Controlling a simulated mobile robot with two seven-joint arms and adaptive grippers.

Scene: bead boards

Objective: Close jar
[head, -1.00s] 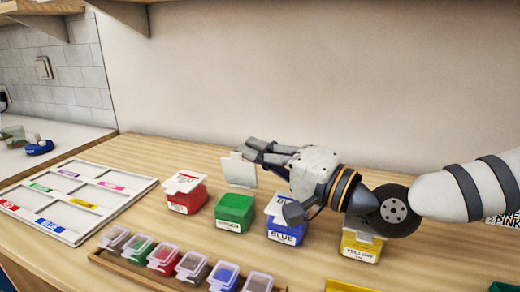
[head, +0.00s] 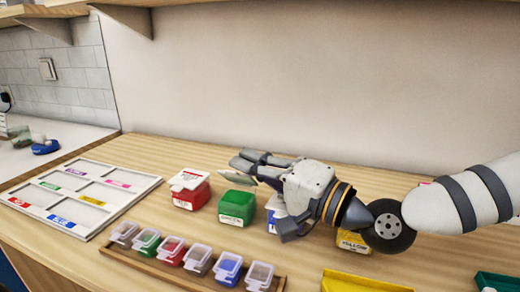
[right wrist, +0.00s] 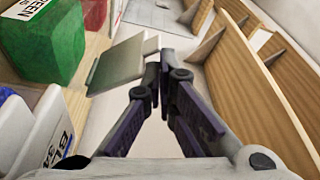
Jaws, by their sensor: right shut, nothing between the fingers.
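The green jar (head: 236,208) stands in the row on the table. Its pale square lid (head: 237,178) is tilted above the jar, not flat on it. My right gripper (head: 238,161) is shut and empty, with its fingertips beside and slightly above the lid. In the right wrist view the shut fingertips (right wrist: 163,72) are close to the lid (right wrist: 120,64), and the green jar (right wrist: 46,38) is at the upper left. I cannot tell whether they touch the lid. My left gripper is not in view.
A red jar (head: 190,196) with a white lid stands left of the green one. The blue jar (head: 274,205) is partly hidden by my gripper, and a yellow jar (head: 353,241) stands to the right. Several small lidded boxes fill a wooden tray (head: 150,267). A labelled white sorting board (head: 120,203) lies left.

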